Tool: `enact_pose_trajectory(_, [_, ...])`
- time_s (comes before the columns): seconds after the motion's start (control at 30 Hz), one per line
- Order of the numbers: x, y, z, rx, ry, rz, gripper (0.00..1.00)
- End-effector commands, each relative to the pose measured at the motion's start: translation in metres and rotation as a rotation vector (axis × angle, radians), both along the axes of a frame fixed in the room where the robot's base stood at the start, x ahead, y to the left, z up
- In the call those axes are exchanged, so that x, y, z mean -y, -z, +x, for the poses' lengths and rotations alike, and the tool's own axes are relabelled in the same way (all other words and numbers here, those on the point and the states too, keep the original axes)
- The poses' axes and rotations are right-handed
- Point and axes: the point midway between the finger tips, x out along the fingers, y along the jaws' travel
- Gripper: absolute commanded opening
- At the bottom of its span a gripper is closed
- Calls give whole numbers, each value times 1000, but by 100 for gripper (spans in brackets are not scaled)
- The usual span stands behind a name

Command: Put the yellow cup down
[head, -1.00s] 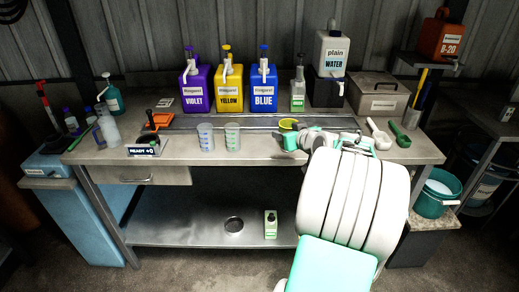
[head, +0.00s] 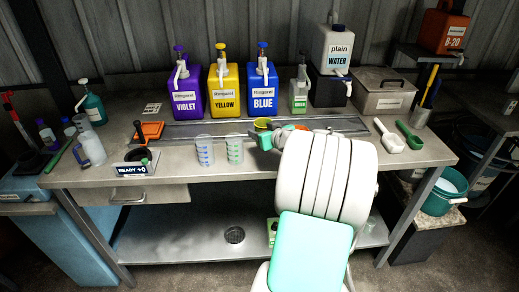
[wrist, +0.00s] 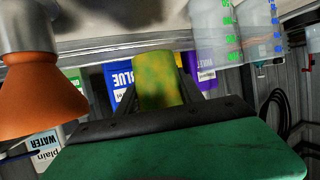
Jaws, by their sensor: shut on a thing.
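The yellow cup (head: 262,124) is small and sits in my gripper (head: 266,138) over the front edge of the bench's drain strip, right of the two clear beakers. In the wrist view, which looks upside down, the cup (wrist: 160,80) is mottled yellow-green and stands between the dark fingers of my gripper (wrist: 158,92). The gripper is shut on it. My arm hides part of the bench below and right of the cup. I cannot tell whether its base touches the bench.
Two clear beakers (head: 205,150) (head: 234,150) stand close left of the cup. Violet (head: 188,95), yellow (head: 224,92) and blue (head: 262,92) dispensers line the back. A white scoop (head: 388,138) and green scoop (head: 409,136) lie right. An orange flared object (wrist: 40,100) is near in the wrist view.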

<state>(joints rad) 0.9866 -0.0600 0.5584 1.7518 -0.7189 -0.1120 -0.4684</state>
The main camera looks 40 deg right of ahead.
Motion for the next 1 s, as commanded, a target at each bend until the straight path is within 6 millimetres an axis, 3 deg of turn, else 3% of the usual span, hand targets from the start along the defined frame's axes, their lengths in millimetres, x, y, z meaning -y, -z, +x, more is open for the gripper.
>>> enact_pose_trajectory(0.37, [6, 61, -4, -1, 11, 1, 6])
enact_pose_trajectory(0.73, [4, 68, -2, 1, 8, -2, 6])
enact_pose_trajectory(0.77, [4, 68, -2, 1, 8, -2, 45])
enact_pose_trajectory(1.0, [4, 67, -2, 1, 7, -2, 65])
